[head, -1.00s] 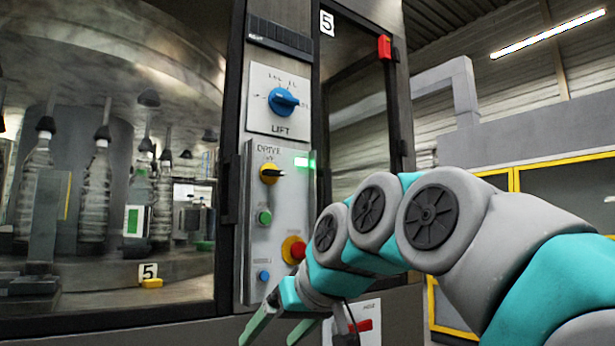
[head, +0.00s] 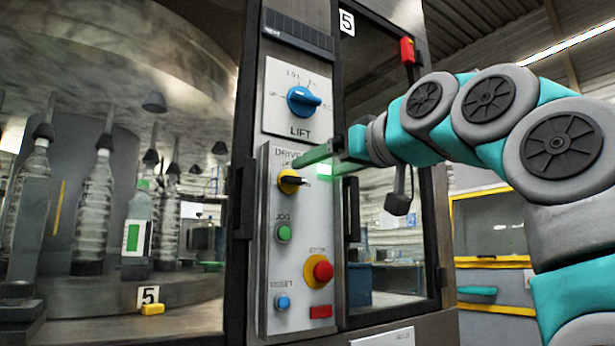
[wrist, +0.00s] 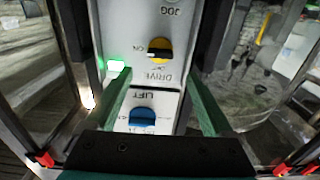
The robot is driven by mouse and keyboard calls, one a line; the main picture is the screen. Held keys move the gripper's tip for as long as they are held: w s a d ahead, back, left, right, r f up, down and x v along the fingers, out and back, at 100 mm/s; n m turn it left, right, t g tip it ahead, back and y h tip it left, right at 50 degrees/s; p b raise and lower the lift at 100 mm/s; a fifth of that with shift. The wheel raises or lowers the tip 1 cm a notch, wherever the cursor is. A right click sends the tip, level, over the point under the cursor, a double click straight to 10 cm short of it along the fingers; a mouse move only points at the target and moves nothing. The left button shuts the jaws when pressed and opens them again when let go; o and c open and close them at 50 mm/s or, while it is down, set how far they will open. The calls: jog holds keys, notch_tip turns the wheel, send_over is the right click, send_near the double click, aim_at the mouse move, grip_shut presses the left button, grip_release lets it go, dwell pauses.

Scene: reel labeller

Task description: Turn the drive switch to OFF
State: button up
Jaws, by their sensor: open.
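The drive switch (head: 290,181) is a yellow round knob with a black handle, below the DRIVE label on the grey control panel (head: 300,240). Its handle lies level, with the pointer towards the ON mark at its right in the head view. The switch also shows in the upside-down wrist view (wrist: 159,50), beyond and between my fingertips. My gripper (head: 306,160) is open and empty, just above and in front of the switch in the head view. It also shows in the wrist view (wrist: 159,73), with one finger on each side. I see no contact with the knob.
The blue LIFT knob (head: 303,101) is above. A lit green lamp (head: 324,171) is right of the switch. The green JOG button (head: 283,233), red STOP button (head: 322,271) and blue RESET button (head: 282,302) are below. A door handle (head: 351,208) stands to the right.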

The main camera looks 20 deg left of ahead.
aim_at(297, 177)
jog(key=p+x, duration=0.2)
jog(key=x, duration=0.5)
jog(key=shift+w+a, duration=0.1)
jog(key=shift+w, duration=0.05)
jog(key=shift+c, duration=0.3)
jog(key=shift+f, duration=0.1)
jog(key=c, duration=1.3)
